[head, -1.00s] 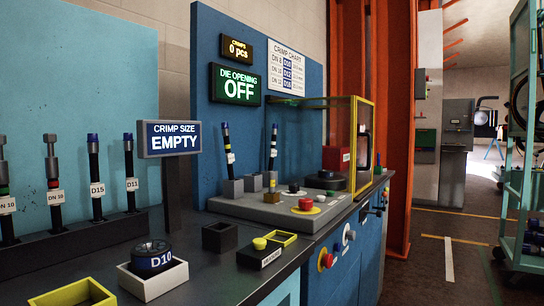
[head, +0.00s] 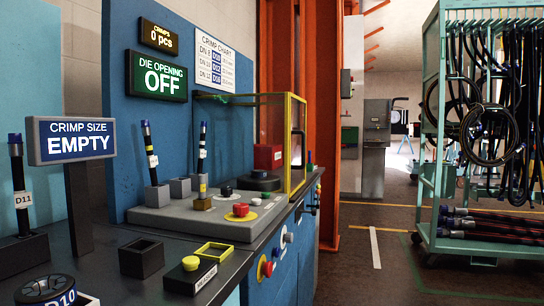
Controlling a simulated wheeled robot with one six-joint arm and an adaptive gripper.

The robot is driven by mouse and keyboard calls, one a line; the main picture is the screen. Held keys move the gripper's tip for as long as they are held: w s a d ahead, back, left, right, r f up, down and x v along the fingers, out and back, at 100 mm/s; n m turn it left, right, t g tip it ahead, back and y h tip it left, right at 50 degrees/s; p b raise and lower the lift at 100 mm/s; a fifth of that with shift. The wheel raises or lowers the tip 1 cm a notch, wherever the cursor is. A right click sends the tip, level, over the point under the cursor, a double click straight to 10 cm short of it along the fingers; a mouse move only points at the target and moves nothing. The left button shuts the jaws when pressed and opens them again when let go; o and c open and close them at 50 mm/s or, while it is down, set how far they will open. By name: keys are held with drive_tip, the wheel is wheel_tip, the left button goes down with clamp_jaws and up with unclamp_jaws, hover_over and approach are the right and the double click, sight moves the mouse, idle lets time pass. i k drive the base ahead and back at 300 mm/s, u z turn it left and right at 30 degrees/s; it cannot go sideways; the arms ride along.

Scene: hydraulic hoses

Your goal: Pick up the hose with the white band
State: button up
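Hoses show on a teal rack (head: 431,110) at the right in the head view. Several black hoses (head: 515,110) hang from its upper part. A coiled black hose (head: 487,135) hangs at the front, with another coil behind it to the left. Several dark hoses (head: 495,227) with reddish marks lie on the bottom shelf. A pale spot shows on the front coil, but I cannot tell whether it is a white band. My gripper is not in view.
A dark workbench (head: 105,265) with blue drawers runs along the left. It carries a crimp machine (head: 215,215) with a yellow-framed guard and a "CRIMP SIZE EMPTY" sign (head: 72,141). An orange post (head: 328,130) stands beyond. Open floor (head: 375,270) lies between bench and rack.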

sight(202, 153)
drive_tip(key=z, duration=1.15)
drive_tip(key=i, duration=2.7)
drive_tip(key=u, duration=4.05)
